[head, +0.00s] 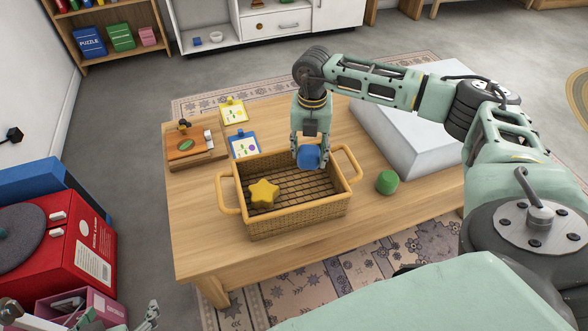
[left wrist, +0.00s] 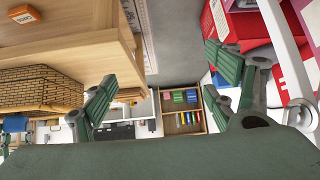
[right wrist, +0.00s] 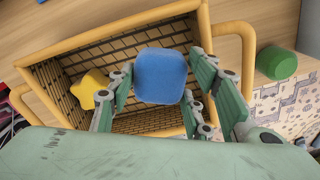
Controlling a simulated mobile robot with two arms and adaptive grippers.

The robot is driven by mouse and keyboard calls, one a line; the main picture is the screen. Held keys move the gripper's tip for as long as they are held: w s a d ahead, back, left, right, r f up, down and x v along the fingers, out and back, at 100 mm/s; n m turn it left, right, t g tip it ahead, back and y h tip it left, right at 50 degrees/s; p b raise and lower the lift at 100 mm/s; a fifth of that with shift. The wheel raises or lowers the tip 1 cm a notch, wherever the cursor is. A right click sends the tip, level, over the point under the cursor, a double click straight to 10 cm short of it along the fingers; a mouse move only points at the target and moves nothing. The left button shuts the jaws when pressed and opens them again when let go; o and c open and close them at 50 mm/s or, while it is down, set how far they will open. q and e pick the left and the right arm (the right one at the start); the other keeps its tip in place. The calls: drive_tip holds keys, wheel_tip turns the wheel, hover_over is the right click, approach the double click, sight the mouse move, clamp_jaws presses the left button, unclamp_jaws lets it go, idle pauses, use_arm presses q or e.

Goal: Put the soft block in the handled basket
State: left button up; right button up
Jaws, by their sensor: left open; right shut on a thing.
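A blue soft block (head: 308,156) is held in my right gripper (head: 309,150), above the right part of the handled basket (head: 296,222). In the right wrist view the blue block (right wrist: 160,76) sits between the fingers, with the basket's inside behind it. A yellow star (head: 263,192) lies inside the basket at the left. The basket is woven, with a yellow-orange rim and a handle at each end. My left gripper (left wrist: 174,88) is open and empty, low at the left, away from the table top. Its tips show at the bottom left of the head view.
A green round block (head: 387,182) stands on the table right of the basket. A large white box (head: 415,125) fills the table's right side. Cards and a wooden tray (head: 188,160) lie behind left.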

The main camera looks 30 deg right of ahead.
drive_tip(key=w+a+f, duration=0.2)
drive_tip(key=a, duration=0.1)
drive_tip(key=shift+a+f+b, duration=0.1)
drive_tip(key=shift+f+b, duration=0.1)
drive_tip(key=shift+b, duration=0.1)
wheel_tip(320, 180, down, 4)
drive_tip(key=shift+r+b, duration=0.1)
drive_tip(key=shift+b, duration=0.55)
use_arm(q)
drive_tip(key=w+d+r+t+h, duration=0.1)
drive_tip(key=w+d+r+t, duration=0.2)
drive_tip(key=w+r+t, duration=0.3)
wheel_tip(320, 180, up, 3)
drive_tip(key=shift+w+r+h, duration=0.1)
drive_tip(key=shift+w+h, duration=0.2)
drive_tip(key=shift+w, duration=0.1)
use_arm(e)
drive_tip(key=o, duration=1.1)
use_arm(q)
drive_tip(key=shift+r, duration=0.1)
use_arm(e)
drive_tip(key=shift+o, duration=0.2)
